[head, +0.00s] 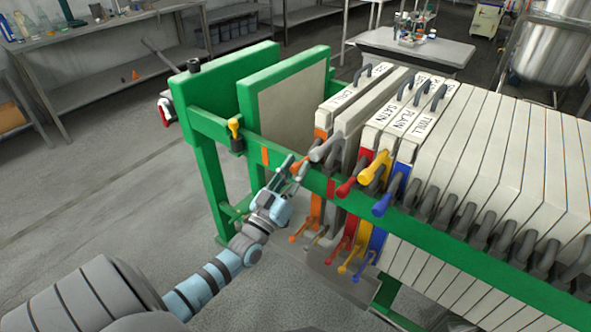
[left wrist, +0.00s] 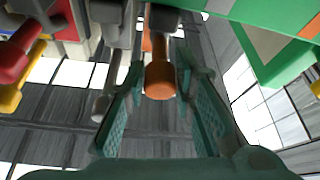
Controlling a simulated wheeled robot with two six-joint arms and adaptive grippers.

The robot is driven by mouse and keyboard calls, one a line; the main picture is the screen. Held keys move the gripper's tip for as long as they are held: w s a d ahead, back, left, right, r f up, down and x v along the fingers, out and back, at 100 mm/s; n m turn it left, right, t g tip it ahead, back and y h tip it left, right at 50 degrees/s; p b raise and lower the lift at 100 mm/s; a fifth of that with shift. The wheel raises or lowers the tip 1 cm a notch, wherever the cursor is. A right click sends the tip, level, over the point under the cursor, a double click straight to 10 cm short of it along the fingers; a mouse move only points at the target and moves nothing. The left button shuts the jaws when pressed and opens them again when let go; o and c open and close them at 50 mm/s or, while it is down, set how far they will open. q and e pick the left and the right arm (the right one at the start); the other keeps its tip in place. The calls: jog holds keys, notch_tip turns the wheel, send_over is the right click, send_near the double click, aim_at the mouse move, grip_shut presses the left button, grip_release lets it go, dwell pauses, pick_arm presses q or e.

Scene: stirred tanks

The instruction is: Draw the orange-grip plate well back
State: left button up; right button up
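The orange-grip plate (head: 321,131) is the leftmost of the labelled plates in the head view, with an orange edge and a dark top handle. Its orange grip (left wrist: 160,79) shows in the left wrist view, between the two fingers of my left gripper (left wrist: 160,95). There is a visible gap on both sides of the grip, so the fingers are apart. In the head view my left gripper (head: 290,172) is at the green side rail and largely hides that grip. My right gripper is not in view.
A grey-grip plate (head: 362,110) stands close beside the orange one, then plates with red, yellow and blue grips (head: 381,207). To the left, free room lies before the pale-faced green plate (head: 292,105). The green rail (head: 432,230) runs along the front.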

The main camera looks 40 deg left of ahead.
pick_arm(q)
grip_shut()
jog(key=shift+a, duration=0.1)
jog(key=a+b, duration=0.5)
jog(key=a, duration=1)
jog(key=shift+s+a, duration=0.15)
jog(key=shift+a, duration=0.25)
jog(key=o, duration=0.7)
grip_release()
jog(key=shift+c, duration=0.2)
